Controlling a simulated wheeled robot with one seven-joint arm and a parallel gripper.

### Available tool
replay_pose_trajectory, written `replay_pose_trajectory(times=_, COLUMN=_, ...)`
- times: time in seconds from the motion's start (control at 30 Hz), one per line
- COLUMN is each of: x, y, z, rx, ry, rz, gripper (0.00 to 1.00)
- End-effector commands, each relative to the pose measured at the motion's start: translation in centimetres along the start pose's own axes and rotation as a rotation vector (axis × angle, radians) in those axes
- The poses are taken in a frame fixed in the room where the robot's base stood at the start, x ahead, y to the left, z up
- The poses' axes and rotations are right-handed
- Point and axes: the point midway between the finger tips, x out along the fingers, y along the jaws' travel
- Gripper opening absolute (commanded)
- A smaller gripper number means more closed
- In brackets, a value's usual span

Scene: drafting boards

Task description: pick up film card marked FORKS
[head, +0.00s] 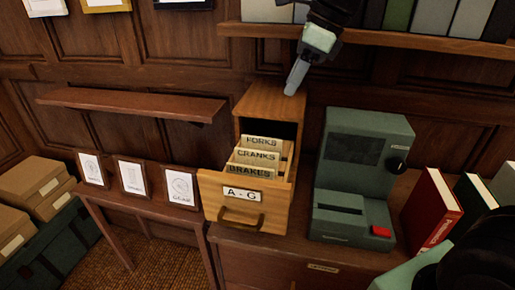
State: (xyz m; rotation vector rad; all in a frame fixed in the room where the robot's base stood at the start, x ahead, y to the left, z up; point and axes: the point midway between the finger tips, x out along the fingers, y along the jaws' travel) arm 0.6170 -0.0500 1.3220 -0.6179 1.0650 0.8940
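The card marked FORKS (262,141) stands upright at the back of an open wooden drawer marked A - G (275,208). In front of it stand the cards marked CRANKS (256,156) and BRAKES (249,170). The lower parts of the cards are hidden by those in front and by the drawer face. My gripper (296,78) reaches down from the top, above and to the right of the FORKS card, near the top of the wooden cabinet (268,101). It is apart from the cards. Its fingers overlap in this view, so I cannot tell their opening.
A green machine (358,180) with a dark screen and red button stands close right of the drawer. Red (432,210) and dark green books stand further right. A shelf of binders (433,20) runs above. Framed cards (133,177) stand on a side table at left.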

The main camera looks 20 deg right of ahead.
Motion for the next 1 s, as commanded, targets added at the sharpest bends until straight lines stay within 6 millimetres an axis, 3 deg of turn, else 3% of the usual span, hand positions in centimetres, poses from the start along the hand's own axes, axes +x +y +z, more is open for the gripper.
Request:
replay_pose_trajectory(times=0.17, x=1.0, y=-0.5, z=-0.1, rx=0.056, ry=-0.004, rz=-0.001, gripper=0.33)
replay_pose_trajectory(times=0.6, x=9.8, y=-0.4, z=-0.1, rx=0.052, ry=0.0, rz=0.0, gripper=0.33)
replay_pose_trajectory(times=1.0, x=13.5, y=-0.7, z=0.0, rx=0.053, ry=-0.002, rz=0.0, gripper=0.33)
